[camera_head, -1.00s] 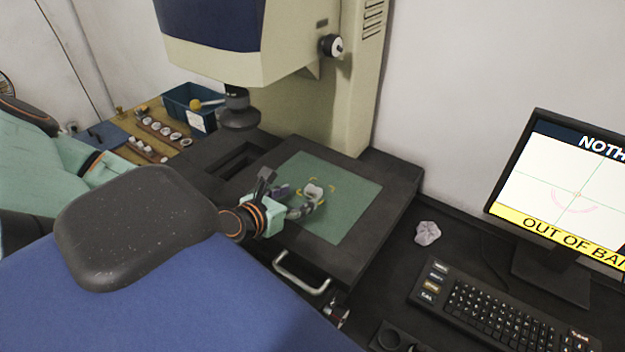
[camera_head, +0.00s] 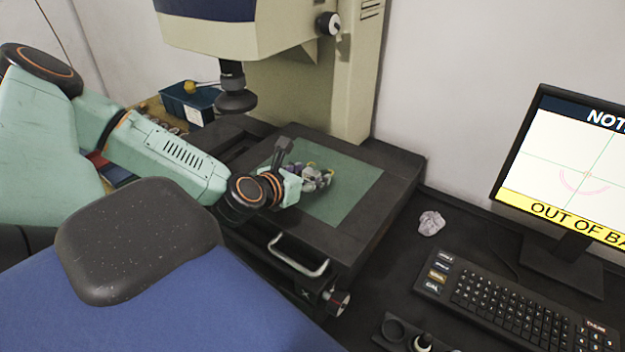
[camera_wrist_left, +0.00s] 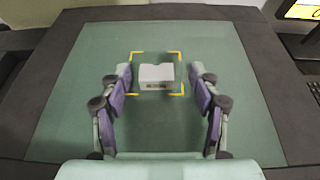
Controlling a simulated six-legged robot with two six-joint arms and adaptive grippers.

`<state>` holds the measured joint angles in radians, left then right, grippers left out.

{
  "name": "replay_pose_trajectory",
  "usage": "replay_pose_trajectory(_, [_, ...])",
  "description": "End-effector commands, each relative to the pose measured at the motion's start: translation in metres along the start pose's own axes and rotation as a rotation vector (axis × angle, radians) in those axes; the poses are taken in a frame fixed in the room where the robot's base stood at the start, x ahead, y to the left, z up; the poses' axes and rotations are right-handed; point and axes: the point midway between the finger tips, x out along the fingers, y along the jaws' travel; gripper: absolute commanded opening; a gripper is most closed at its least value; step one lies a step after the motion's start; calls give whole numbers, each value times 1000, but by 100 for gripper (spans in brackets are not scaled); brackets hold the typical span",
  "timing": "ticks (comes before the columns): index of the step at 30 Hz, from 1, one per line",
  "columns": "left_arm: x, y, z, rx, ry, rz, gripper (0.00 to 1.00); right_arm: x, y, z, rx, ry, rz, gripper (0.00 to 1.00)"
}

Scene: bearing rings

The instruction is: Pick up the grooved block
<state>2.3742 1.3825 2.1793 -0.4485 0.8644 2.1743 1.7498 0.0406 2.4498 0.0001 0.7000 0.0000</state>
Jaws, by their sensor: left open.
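The grooved block (camera_wrist_left: 156,76) is a small white block with a shallow notch in its top edge and a dark label on its front. In the left wrist view it sits inside yellow corner marks on the green stage plate (camera_wrist_left: 80,60). My left gripper (camera_wrist_left: 160,88) is open, its purple-padded fingers on either side of the block, with gaps to both. In the head view the left gripper (camera_head: 318,178) is over the green plate, and its fingers largely hide the block there. My right gripper is not in view.
The machine's lens (camera_head: 235,100) hangs left of and behind the gripper. A drawer handle (camera_head: 298,258) juts from the stage front. A monitor (camera_head: 570,170), a keyboard (camera_head: 500,300) and a crumpled cloth (camera_head: 431,223) are to the right. A blue bin (camera_head: 188,105) stands at the back left.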

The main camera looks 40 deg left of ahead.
Motion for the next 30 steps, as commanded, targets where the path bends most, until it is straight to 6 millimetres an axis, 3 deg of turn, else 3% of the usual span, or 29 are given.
replay_pose_trajectory(6, [0,0,1,0,-1,0,62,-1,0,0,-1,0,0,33])
replay_pose_trajectory(27, [0,0,0,-1,2,1,3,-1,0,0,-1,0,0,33])
replay_pose_trajectory(30, [0,0,0,-1,2,1,1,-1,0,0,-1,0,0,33])
